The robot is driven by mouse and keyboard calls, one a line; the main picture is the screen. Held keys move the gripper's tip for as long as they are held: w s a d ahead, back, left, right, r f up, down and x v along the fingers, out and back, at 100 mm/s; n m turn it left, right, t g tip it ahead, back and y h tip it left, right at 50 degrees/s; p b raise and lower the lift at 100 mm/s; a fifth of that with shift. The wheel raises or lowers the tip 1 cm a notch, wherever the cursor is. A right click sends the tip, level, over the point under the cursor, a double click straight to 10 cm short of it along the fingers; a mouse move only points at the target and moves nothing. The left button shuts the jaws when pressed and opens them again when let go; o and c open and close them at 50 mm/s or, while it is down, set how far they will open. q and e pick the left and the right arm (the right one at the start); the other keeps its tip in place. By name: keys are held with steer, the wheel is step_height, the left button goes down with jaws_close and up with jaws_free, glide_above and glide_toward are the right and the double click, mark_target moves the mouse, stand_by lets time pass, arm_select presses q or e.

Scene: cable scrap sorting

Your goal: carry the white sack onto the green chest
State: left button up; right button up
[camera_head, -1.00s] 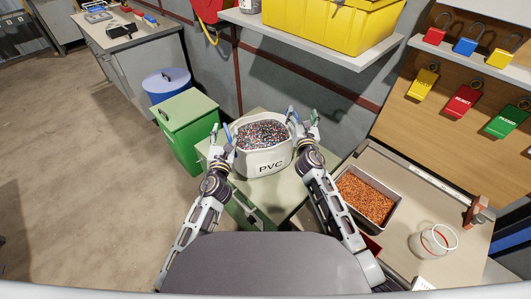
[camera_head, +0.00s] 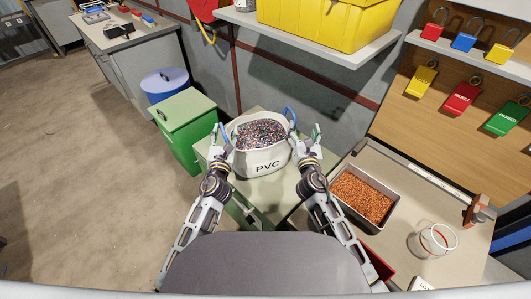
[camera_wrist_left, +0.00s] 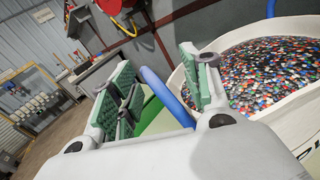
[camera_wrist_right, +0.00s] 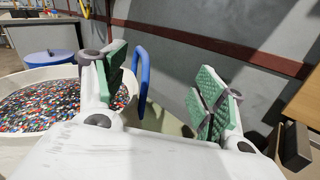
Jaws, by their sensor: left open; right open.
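The white sack (camera_head: 262,161) marked PVC stands upright on a pale green cabinet top (camera_head: 213,152). It is full of multicoloured granules and has a blue loop handle on each side. The green chest (camera_head: 187,118), lid shut, stands to its left. My left gripper (camera_head: 220,138) is open at the sack's left side; its wrist view shows the left handle (camera_wrist_left: 160,95) between the spread fingers. My right gripper (camera_head: 304,136) is open at the right side; its wrist view shows the right handle (camera_wrist_right: 142,77) between the fingers, closer to the left one. Neither gripper holds anything.
A blue drum (camera_head: 163,82) stands behind the green chest. A bench at right carries a tray of copper-coloured granules (camera_head: 361,198) and a clear jar (camera_head: 433,240). A shelf with a yellow bin (camera_head: 330,22) overhangs the back. Open floor lies at left.

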arm_select(q)
steer(key=shift+a+r, duration=0.1)
steer(key=shift+a, duration=0.1)
arm_select(e)
steer(key=shift+s+a+r, duration=0.3)
steer(key=shift+r, duration=0.1)
arm_select(q)
steer(key=shift+r, duration=0.1)
arm_select(e)
steer(key=shift+r, duration=0.15)
arm_select(q)
step_height(320, 180, up, 9)
steer(key=p, duration=0.9)
arm_select(e)
step_height(320, 180, up, 9)
arm_select(q)
steer(key=shift+r+p, duration=0.4)
steer(key=shift+p, duration=0.2)
arm_select(e)
steer(key=shift+r, duration=0.45)
steer(key=shift+f, duration=0.1)
